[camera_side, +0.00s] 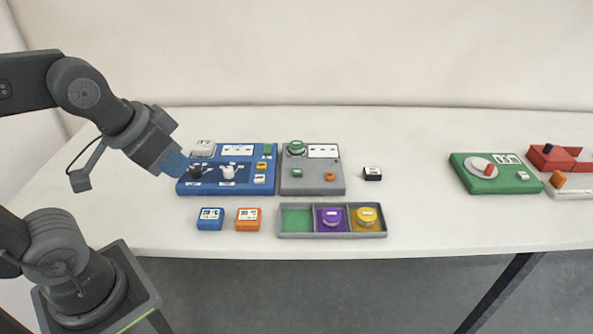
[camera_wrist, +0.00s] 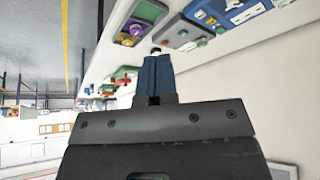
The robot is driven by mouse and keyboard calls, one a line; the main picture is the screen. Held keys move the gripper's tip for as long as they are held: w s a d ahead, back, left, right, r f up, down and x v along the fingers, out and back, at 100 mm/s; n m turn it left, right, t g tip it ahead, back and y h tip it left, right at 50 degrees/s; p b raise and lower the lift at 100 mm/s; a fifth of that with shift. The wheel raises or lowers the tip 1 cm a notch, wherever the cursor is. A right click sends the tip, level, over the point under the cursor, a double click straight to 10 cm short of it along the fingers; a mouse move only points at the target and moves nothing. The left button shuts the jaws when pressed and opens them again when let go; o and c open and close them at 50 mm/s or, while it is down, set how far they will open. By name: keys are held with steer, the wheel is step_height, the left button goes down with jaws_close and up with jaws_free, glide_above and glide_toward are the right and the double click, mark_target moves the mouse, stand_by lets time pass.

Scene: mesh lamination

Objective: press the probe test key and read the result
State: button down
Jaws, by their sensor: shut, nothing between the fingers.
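My gripper (camera_side: 175,165) is at the left end of the blue panel (camera_side: 225,189), its blue fingers close to the panel's black knob (camera_side: 195,172). In the wrist view the fingers (camera_wrist: 155,62) are together with nothing held. The blue panel has a blank-looking white display (camera_side: 237,150), a white knob (camera_side: 227,172), and green, yellow (camera_side: 261,166) and white (camera_side: 260,179) keys at its right side. The grey panel (camera_side: 313,188) beside it has a green key (camera_side: 297,173), an orange key (camera_side: 329,177) and a white label plate (camera_side: 323,151). Lettering is too small to read, so I cannot tell which is the probe test key.
A tray (camera_side: 332,235) in front has a green compartment, a purple jar (camera_side: 332,217) and a yellow jar (camera_side: 366,217). A blue block (camera_side: 209,223) and an orange block (camera_side: 248,224) read about 20 °C. A black block (camera_side: 372,174), green board (camera_side: 480,184) and red unit (camera_side: 548,160) stand right.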

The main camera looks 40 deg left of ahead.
steer(key=n+t+h, duration=0.2)
steer(key=n+h, duration=0.4)
steer(key=n, duration=1.3)
glide_above(296, 172)
step_height(296, 172, down, 10)
steer(key=shift+d, duration=0.1)
steer(key=shift+f, duration=0.1)
steer(key=shift+f, duration=4.35)
steer(key=shift+f, duration=0.15)
